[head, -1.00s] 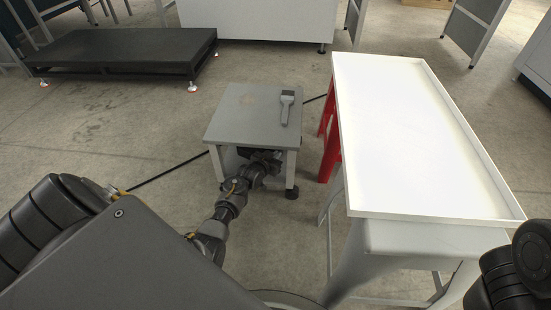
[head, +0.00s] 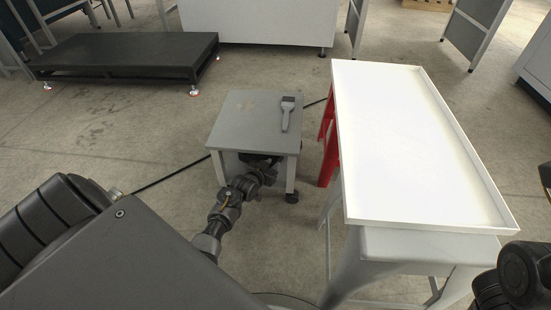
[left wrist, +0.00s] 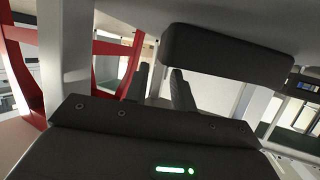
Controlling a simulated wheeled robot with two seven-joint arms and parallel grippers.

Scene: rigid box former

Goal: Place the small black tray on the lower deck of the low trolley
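My left gripper (left wrist: 162,86) reaches in under the front edge of the top. In the left wrist view, its two dark fingers stand apart with a bright gap between them. A black rounded bar, apparently the small black tray (left wrist: 228,52), lies beside the fingers against a grey deck surface. Whether a finger touches it I cannot tell. My right gripper is out of view.
A grey handheld device (head: 287,115) lies on the trolley's top. A red stool (head: 329,150) and a large white tray (head: 415,140) on a pale stand are close on the right. A black low platform (head: 125,55) stands back left. Open floor lies left of the trolley.

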